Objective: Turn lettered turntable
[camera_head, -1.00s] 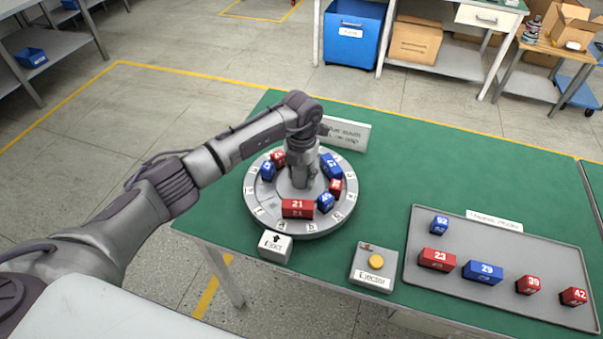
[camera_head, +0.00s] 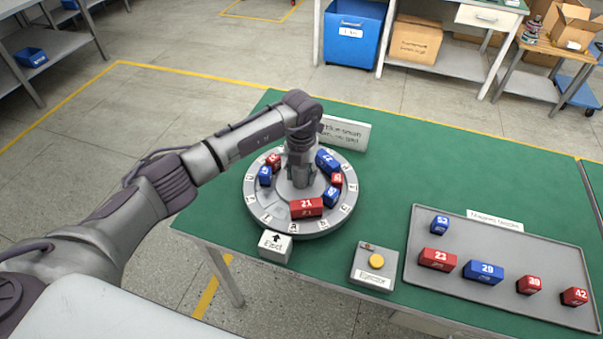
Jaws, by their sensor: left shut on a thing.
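The round grey turntable (camera_head: 268,217) lies on the green table, with lettered tabs around its rim. It carries a red block marked 21 (camera_head: 307,207) at the front, two blue blocks (camera_head: 331,196) (camera_head: 327,161) and a small red block (camera_head: 337,181) on the right, and a blue block (camera_head: 265,176) and a red block (camera_head: 273,163) on the left. My left gripper (camera_head: 300,180) points down over the turntable's centre and is shut on the hub there; its fingertips and the hub's grip are largely hidden. My right gripper is out of view.
An Eject marker with an arrow (camera_head: 275,246) stands at the turntable's front edge. An Ejector box with a yellow button (camera_head: 376,261) is right of it. A grey tray (camera_head: 450,300) holds several numbered blocks. A sign (camera_head: 345,133) stands behind the turntable.

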